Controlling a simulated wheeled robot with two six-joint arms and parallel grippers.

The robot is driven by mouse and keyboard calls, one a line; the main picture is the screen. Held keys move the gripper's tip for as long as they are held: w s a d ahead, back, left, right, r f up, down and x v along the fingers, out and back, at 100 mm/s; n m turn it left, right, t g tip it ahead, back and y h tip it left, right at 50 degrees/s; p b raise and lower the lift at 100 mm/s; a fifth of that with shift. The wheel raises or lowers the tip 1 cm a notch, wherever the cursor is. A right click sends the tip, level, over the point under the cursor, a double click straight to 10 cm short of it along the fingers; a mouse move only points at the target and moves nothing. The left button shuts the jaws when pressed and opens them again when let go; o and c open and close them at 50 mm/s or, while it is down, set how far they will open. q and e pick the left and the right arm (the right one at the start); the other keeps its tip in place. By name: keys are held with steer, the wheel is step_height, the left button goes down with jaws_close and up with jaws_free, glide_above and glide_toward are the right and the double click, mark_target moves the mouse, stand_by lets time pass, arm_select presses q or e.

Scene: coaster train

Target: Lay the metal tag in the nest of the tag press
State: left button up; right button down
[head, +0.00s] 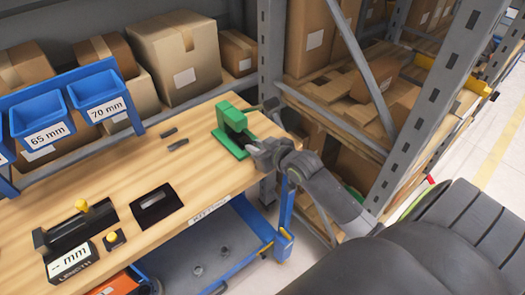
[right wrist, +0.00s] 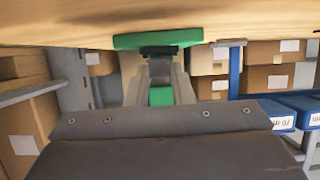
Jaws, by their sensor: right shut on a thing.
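The green tag press (head: 232,124) stands on the wooden bench near its right end. Its green base also shows in the right wrist view (right wrist: 135,41), with a dark part, probably the nest, at the fingertips. My right gripper (head: 258,149) is at the near side of the press, its fingers close together (right wrist: 160,62). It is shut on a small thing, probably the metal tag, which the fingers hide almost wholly. I cannot tell whether that thing touches the nest. My left gripper is not in view.
Two small dark pieces (head: 173,138) lie on the bench left of the press. A black slotted block (head: 156,206), a fixture with a yellow knob (head: 75,230) and a length display (head: 70,262) sit nearer. Blue bins (head: 98,94) stand at the back left. A steel rack post (head: 272,60) rises behind.

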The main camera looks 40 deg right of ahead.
steer(key=shift+w+a+f, duration=0.15)
steer(key=shift+w, duration=1.65)
steer(key=c, duration=1.2)
jaws_free()
steer(key=shift+s, duration=0.1)
steer(key=v, duration=1.7)
steer(key=shift+s, duration=0.15)
